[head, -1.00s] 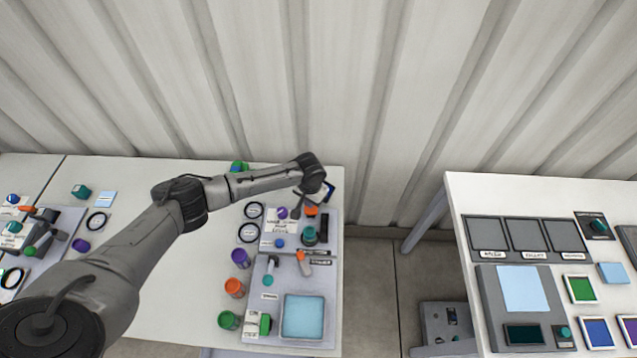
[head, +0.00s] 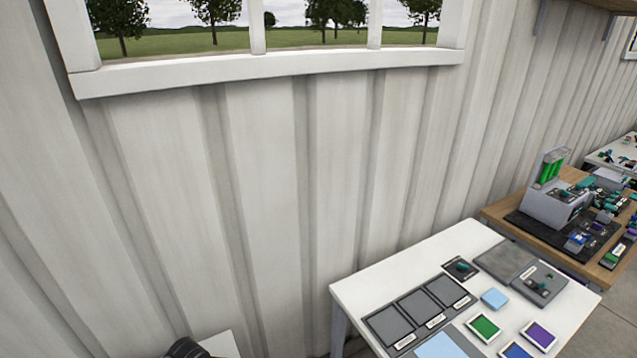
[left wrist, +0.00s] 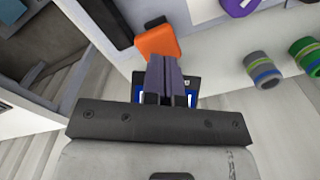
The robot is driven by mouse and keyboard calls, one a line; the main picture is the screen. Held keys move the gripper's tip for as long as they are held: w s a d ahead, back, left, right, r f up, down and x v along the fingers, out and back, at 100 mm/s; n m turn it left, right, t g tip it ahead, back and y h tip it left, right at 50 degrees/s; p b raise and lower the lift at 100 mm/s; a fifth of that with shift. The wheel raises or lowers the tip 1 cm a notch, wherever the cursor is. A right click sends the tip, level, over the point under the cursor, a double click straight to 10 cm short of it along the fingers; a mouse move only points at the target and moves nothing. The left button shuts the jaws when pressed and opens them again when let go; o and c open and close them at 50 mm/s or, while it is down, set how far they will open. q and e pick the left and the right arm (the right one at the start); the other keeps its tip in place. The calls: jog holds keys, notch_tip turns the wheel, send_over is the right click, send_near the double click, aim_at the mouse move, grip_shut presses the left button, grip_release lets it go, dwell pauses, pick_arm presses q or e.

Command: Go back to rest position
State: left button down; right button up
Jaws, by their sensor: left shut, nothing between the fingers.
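My left gripper (left wrist: 168,80) shows in the left wrist view with its two dark fingers together and nothing between them. An orange block (left wrist: 158,42) lies just beyond the fingertips in that view. A dark item with blue and white marks shows partly behind the fingers, mostly hidden by them. In the head view only a small dark piece of what looks like my left arm shows at the bottom edge. My right gripper is in neither view.
In the head view a white table (head: 455,250) with grey trays (head: 388,325) and coloured tiles (head: 483,327) stands at lower right. A wooden bench (head: 500,215) stands beyond it.

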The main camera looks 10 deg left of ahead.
pick_arm(q)
jog(key=m+y, duration=0.1)
jog(key=r+m, duration=0.1)
jog(key=m, duration=0.1)
jog(key=shift+w+a+r+t+y, duration=0.15)
jog(key=shift+r+t+y, duration=0.15)
jog(key=shift+y, duration=0.1)
jog(key=w+d+r+m+t+h, duration=0.1)
jog(key=d+r+m+t, duration=0.25)
jog(key=d+r, duration=0.5)
jog(key=w+d+r+m+t, duration=0.15)
jog(key=d+r+t, duration=0.35)
jog(key=r, duration=0.7)
jog(key=s+r+n, duration=0.1)
jog(key=s+n, duration=0.2)
jog(key=s, duration=1.1)
jog(key=s+a+f+n+g+h, duration=0.1)
jog(key=s+f+n+g, duration=0.15)
jog(key=s+f, duration=0.7)
jog(key=s+f+n+g, duration=0.1)
jog(key=s+f+g, duration=0.35)
jog(key=s, duration=0.75)
notch_tip(320, 180, up, 19)
jog(key=t+p, duration=0.1)
jog(key=p, duration=1.8)
jog(key=shift+w+a+t+p, duration=0.15)
jog(key=shift+w+t+p, duration=0.2)
jog(key=shift+w, duration=0.05)
jog(key=shift+m, duration=0.25)
